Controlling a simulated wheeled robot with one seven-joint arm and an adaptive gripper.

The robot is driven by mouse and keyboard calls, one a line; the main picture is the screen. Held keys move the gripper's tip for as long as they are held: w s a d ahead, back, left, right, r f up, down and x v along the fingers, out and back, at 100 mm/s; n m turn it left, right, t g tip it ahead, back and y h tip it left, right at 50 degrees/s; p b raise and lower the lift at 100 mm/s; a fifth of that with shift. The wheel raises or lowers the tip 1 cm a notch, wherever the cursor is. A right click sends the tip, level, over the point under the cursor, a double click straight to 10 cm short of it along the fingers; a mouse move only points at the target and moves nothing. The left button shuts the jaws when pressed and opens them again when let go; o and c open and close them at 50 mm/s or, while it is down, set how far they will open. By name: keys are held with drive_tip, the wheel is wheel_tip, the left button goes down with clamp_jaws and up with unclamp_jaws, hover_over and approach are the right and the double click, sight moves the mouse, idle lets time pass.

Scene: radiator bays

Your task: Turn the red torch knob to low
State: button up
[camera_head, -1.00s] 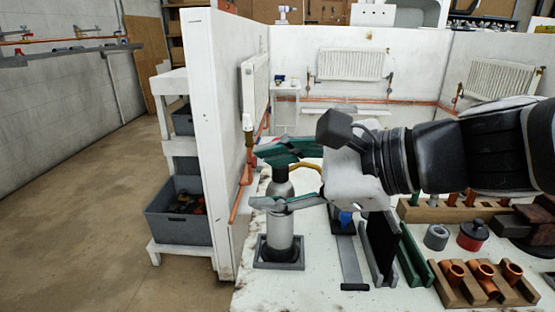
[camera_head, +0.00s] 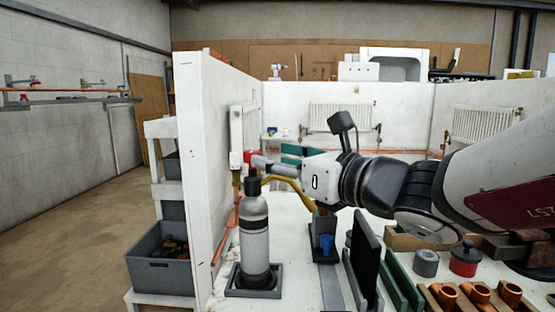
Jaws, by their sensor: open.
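The torch is a grey cylinder (camera_head: 254,228) with a black collar, standing upright in a dark square holder (camera_head: 236,286). A brass-yellow curved tube (camera_head: 290,186) runs right from its top. A red knob (camera_head: 250,157) shows just above the collar; its setting is too small to read. My gripper (camera_head: 268,160) reaches in from the right at knob height, with its jaws open. One grey finger ends right beside the knob; whether it touches I cannot tell.
A white partition (camera_head: 205,170) with a radiator valve (camera_head: 236,160) stands close left of the torch. Black and green upright plates (camera_head: 366,258), a grey pot (camera_head: 426,262), a red pot (camera_head: 465,260) and copper fittings (camera_head: 478,293) fill the bench to the right.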

sight(252, 153)
drive_tip(key=b+x, duration=0.1)
drive_tip(key=x, duration=0.6)
drive_tip(key=shift+w+a, duration=0.2)
clamp_jaws()
